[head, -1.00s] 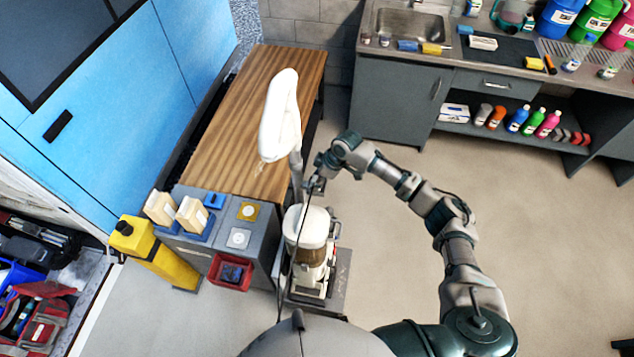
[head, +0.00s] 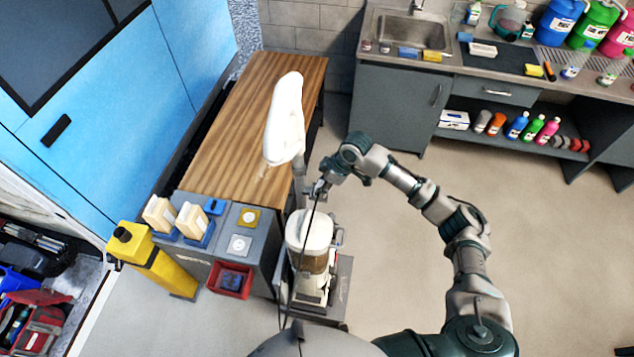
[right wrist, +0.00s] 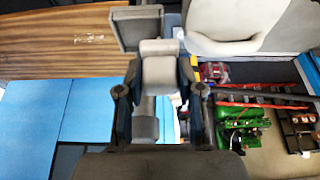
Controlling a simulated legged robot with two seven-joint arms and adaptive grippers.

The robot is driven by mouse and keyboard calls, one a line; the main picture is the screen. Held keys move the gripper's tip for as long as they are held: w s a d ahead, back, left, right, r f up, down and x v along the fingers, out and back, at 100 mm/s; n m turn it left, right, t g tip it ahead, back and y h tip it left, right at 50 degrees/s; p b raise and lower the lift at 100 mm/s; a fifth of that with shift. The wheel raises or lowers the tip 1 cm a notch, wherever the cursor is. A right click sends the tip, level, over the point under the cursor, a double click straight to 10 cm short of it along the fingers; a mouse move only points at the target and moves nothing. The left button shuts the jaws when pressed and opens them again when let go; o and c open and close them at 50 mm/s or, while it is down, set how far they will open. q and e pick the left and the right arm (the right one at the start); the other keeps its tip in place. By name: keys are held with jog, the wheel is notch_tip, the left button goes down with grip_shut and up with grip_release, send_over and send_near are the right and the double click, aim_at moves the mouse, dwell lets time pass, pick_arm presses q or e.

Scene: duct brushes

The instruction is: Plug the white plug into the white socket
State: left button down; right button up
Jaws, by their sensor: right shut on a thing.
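My right gripper (head: 318,190) is shut on a small pale block, the white plug, in the air above the white upright machine. In the right wrist view the pale plug (right wrist: 160,73) sits between the two dark fingers. A dark cable (head: 301,240) hangs from the gripper down past the machine. The white socket (head: 239,244) is a square plate with a round face on top of the grey box (head: 259,250). It lies below and left of the gripper, clearly apart from the plug. The plug's prongs cannot be made out. My left gripper is not in view.
A yellow-edged socket (head: 248,217) lies just behind the white one. Blue holders with beige blocks (head: 191,220) stand to its left. A red bin (head: 231,284) hangs in front. The white machine (head: 311,236) stands right of the box. A wooden bench (head: 235,130) is behind.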

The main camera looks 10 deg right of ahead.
jog(key=s+d+b, duration=0.1)
jog(key=s+d, duration=0.2)
jog(key=s, duration=0.2)
jog(key=s+d+r, duration=0.1)
jog(key=s+d, duration=0.2)
jog(key=s, duration=0.3)
jog(key=shift+d+b, duration=0.3)
jog(key=shift+b, duration=0.05)
jog(key=shift+d, duration=0.15)
